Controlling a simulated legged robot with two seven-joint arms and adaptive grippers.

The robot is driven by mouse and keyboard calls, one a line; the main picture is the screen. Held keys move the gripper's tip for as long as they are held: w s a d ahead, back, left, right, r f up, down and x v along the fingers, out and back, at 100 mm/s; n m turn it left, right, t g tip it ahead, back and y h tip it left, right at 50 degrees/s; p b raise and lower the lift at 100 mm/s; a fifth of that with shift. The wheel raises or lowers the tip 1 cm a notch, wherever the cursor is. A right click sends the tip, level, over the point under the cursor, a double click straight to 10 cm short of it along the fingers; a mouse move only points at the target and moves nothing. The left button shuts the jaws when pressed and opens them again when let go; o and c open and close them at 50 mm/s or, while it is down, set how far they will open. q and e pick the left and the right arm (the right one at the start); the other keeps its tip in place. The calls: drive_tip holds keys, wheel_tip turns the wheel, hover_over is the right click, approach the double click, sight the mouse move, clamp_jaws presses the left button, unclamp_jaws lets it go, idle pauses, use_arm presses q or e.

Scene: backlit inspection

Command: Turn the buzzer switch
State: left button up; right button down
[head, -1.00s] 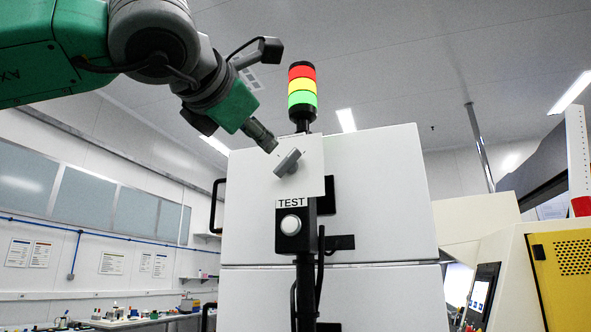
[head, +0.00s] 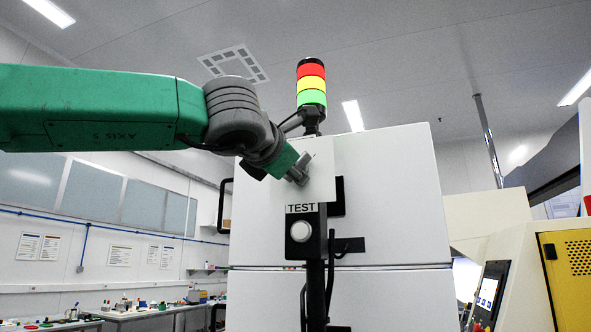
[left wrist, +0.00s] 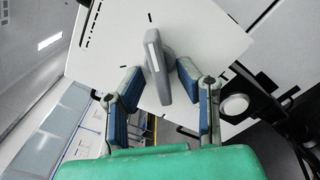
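The buzzer switch is a grey bar-shaped knob (left wrist: 158,68) on a white plate (head: 321,172). The plate stands on a dark post under the red, yellow and green stack light (head: 311,84). My left gripper (head: 298,172) is at the knob and largely hides it in the head view. In the left wrist view, my left gripper's (left wrist: 157,78) blue-padded fingers are apart, one on each side of the knob. Small gaps seem to show between pads and knob; contact is not clear. My right gripper is in neither view.
A dark box labelled TEST with a round white button (head: 300,231) sits just below the plate; the button also shows in the left wrist view (left wrist: 234,104). A large white cabinet (head: 392,200) stands behind. A yellow-panelled machine (head: 570,262) is at right.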

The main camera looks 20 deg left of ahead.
use_arm(q)
drive_tip(key=shift+a, duration=0.25)
drive_tip(key=shift+c, duration=0.4)
drive_tip(key=shift+a, duration=0.15)
clamp_jaws()
drive_tip(key=shift+s+d+r, duration=0.1)
drive_tip(key=shift+d+r, duration=0.1)
drive_tip(key=shift+d, duration=0.35)
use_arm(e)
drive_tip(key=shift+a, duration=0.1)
